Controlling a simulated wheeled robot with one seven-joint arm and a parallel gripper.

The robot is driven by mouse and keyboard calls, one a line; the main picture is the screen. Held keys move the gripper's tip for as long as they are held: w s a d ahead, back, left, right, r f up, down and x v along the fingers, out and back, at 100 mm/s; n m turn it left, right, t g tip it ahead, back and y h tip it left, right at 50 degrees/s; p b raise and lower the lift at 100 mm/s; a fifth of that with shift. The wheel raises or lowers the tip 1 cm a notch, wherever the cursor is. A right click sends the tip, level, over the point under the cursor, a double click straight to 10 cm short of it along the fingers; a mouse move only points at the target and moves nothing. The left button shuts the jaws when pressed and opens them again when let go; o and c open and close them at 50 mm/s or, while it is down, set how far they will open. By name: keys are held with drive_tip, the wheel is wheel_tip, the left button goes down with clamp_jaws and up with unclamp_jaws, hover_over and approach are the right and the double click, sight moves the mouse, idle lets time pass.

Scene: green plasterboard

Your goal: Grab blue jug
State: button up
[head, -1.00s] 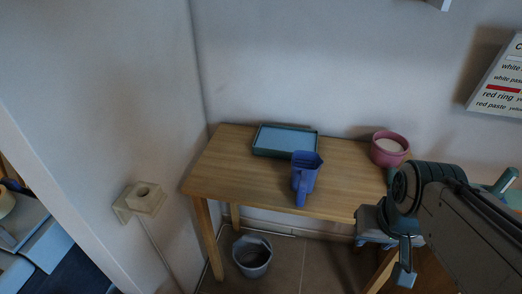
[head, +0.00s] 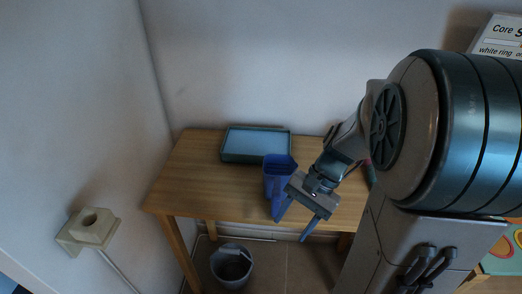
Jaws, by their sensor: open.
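The blue jug (head: 275,174) stands upright on the wooden table (head: 190,180), near its front edge. Its handle side faces the front and is partly hidden by my gripper. My gripper (head: 291,228) is open, with its fingers pointing down toward the front of the table. One finger overlaps the lower part of the jug in the picture; the other is to the right, past the table's front edge. I cannot tell whether the gripper touches the jug. Nothing shows between the fingers clearly.
A tray with a light blue inside and a dark green rim (head: 224,158) lies behind the jug. A grey bucket (head: 232,268) stands on the floor under the table. A beige holder (head: 88,230) is on the left wall. The left part of the tabletop is clear.

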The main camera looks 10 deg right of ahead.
sight(277, 187)
drive_tip(key=w+d+f+m+t+y+b, duration=0.1)
drive_tip(key=w+d+f+m+t+y, duration=0.1)
drive_tip(key=d+m+y, duration=0.1)
drive_tip(key=w+d+f+m+t+y+b, duration=0.2)
drive_tip(key=w+d+f+m+t+y, duration=0.1)
drive_tip(key=m+y, duration=0.1)
drive_tip(key=w+d+f+m+t+y+b, duration=0.1)
drive_tip(key=w+d+f+m+t+y, duration=0.1)
drive_tip(key=d+m+y, duration=0.2)
drive_tip(key=shift+w+f+m, duration=0.2)
drive_tip(key=shift+f+m, duration=0.2)
drive_tip(key=shift+m, duration=0.3)
drive_tip(key=shift+t, duration=0.3)
drive_tip(key=x, duration=0.8)
drive_tip(key=shift+w+a+r, duration=0.15)
drive_tip(key=shift+w+a, duration=0.05)
drive_tip(key=shift+a, duration=0.1)
drive_tip(key=x, duration=0.5)
drive_tip(key=shift+w+d+r, duration=0.1)
drive_tip(key=shift+w+r, duration=0.15)
drive_tip(key=shift+w, duration=0.1)
clamp_jaws()
